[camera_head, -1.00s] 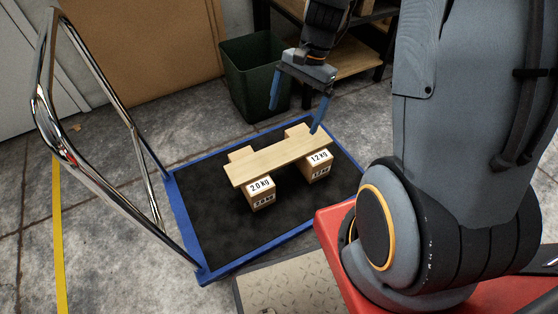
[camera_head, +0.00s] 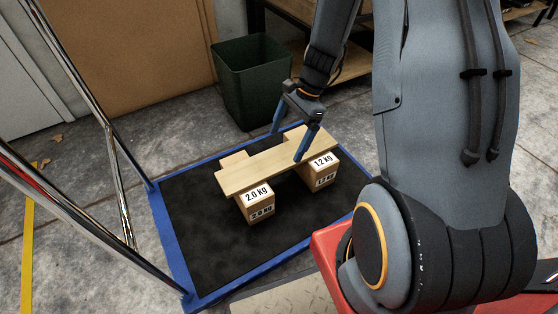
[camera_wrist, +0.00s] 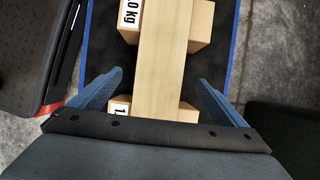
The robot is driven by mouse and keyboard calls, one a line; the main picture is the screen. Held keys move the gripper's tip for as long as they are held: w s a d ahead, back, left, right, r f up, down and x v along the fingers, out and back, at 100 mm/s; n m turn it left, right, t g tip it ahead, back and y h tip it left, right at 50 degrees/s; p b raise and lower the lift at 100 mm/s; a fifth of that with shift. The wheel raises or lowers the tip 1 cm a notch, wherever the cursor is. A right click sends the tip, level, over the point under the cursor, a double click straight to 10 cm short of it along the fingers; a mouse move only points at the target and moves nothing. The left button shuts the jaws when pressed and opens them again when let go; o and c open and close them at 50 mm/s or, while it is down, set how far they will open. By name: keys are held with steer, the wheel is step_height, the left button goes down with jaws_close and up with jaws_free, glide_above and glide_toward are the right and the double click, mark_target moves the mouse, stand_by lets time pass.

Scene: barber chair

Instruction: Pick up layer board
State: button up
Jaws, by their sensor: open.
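The layer board (camera_head: 262,164) is a flat light-wood plank. It lies across two wooden weight blocks, one marked 2.0 kg (camera_head: 258,202) and one marked 1.2 kg (camera_head: 322,171), on the blue-edged cart. My gripper (camera_head: 290,146) is open above the right part of the board. In the wrist view the board (camera_wrist: 162,60) runs lengthwise between the two blue fingers of my gripper (camera_wrist: 158,88), with a gap on each side. The fingers look apart from the board. The middle parts of the blocks are hidden under it.
The cart's black deck (camera_head: 200,235) has free room around the blocks. Its chrome handle (camera_head: 90,110) rises at the left. A dark green bin (camera_head: 258,80) stands behind the cart, near a shelf (camera_head: 345,65). A cardboard panel (camera_head: 130,55) leans at the back left.

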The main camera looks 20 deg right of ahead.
mark_target(280, 157)
steer(key=shift+b+x, duration=1.6)
steer(key=shift+x, duration=1.05)
steer(key=shift+d, duration=0.15)
steer(key=shift+c, duration=0.4)
steer(key=shift+r, duration=0.1)
steer(key=c, duration=1.2)
